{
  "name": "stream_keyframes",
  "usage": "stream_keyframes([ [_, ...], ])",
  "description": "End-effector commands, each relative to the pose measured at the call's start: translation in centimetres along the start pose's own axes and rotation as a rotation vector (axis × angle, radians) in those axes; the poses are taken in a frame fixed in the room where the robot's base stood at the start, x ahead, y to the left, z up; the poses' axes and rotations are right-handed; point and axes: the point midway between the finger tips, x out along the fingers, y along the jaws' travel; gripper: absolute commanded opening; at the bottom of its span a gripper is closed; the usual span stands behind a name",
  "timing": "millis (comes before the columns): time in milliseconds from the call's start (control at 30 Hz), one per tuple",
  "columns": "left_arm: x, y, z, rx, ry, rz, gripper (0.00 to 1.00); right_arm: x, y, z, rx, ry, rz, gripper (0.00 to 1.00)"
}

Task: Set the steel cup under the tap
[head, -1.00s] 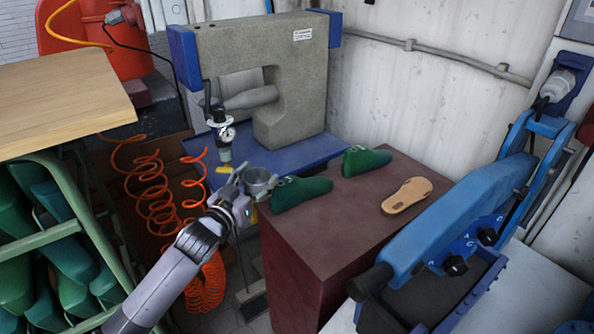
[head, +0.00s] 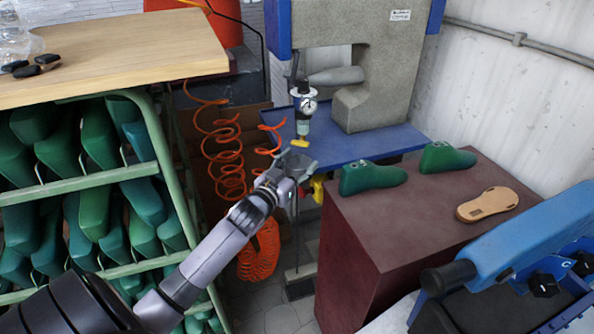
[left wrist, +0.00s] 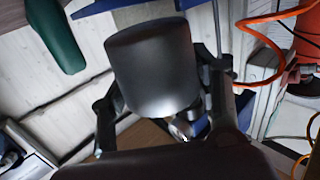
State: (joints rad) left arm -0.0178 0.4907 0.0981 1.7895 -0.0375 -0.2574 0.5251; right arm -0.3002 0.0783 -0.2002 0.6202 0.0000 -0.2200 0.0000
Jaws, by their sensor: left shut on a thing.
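The steel cup (head: 298,160) is held upright, or nearly so, by my left gripper (head: 296,166), whose fingers close on its sides. In the left wrist view the cup (left wrist: 152,70) is a dark grey cylinder between the two fingers. The tap (head: 299,143) is a small yellow piece at the lower end of a hanging unit with a round gauge (head: 308,104). In the head view the cup appears just below the tap, with a small gap; their depth match is hard to judge. My right gripper is not in view.
A blue plate (head: 375,146) of the grey press (head: 352,35) lies behind the cup. A brown block (head: 385,235) bearing green lasts (head: 373,177) and a sandal sole (head: 487,204) stands right. Orange coiled hose (head: 228,150) hangs left, beside the rack of lasts (head: 95,180).

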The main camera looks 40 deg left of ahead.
Motion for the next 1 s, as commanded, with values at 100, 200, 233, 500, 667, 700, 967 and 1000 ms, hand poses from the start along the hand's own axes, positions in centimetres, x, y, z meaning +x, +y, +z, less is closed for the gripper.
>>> stream_keyframes([
  [100,0.8,-0.4,0.7,0.002,0.003,0.000,0.29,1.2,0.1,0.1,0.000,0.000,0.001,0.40],
  [200,1.6,-0.6,0.5,0.001,0.001,-0.001,0.25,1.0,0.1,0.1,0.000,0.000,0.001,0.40],
  [233,1.8,-0.7,0.5,0.001,0.000,-0.001,0.25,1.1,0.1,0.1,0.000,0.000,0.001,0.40],
  [500,3.9,-1.5,0.7,0.001,-0.002,-0.002,0.19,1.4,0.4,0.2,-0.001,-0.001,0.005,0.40],
  [667,5.0,-1.9,0.9,-0.001,-0.005,-0.003,0.19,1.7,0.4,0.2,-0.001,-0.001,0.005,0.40],
  [700,5.3,-2.0,0.9,0.000,-0.006,-0.003,0.19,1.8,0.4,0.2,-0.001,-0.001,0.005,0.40],
  [967,7.3,-2.7,1.1,0.000,-0.007,-0.002,0.19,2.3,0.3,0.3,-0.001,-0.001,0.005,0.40],
  [1000,7.5,-2.8,1.2,0.000,-0.008,-0.002,0.19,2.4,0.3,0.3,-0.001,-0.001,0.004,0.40],
])
